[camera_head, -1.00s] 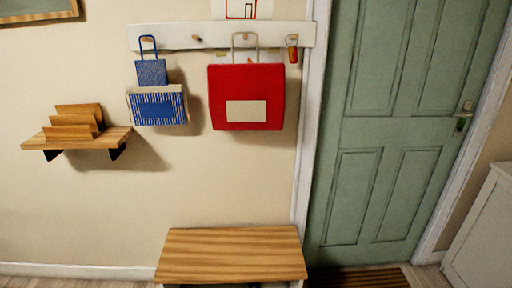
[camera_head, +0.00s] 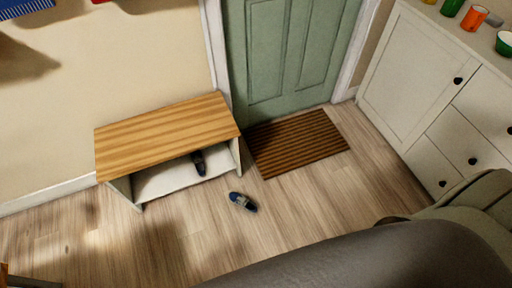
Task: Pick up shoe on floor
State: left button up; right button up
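A dark blue shoe (camera_head: 242,202) lies on the wooden floor, just in front of the right end of the low bench. A second dark shoe (camera_head: 199,163) sits on the white lower shelf inside the bench (camera_head: 165,133). Neither gripper shows in the head view, so nothing can be told of their fingers.
A brown striped doormat (camera_head: 297,143) lies before the green door (camera_head: 290,50). A white cabinet (camera_head: 430,90) with dark knobs stands at the right, with cups and a bowl on top. A large grey rounded form fills the bottom right. Open floor lies left of it.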

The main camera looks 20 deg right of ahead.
aim_at(236, 198)
jog(key=k+j+z, duration=0.1)
jog(key=k+z, duration=0.35)
jog(key=u, duration=0.45)
jog(key=i+l+u, duration=0.2)
jog(key=l+u, duration=0.25)
jog(key=i+l+u, duration=0.1)
jog(key=l+u, duration=0.75)
jog(key=l, duration=0.15)
jog(key=l+u, duration=0.45)
jog(key=k+l, duration=0.05)
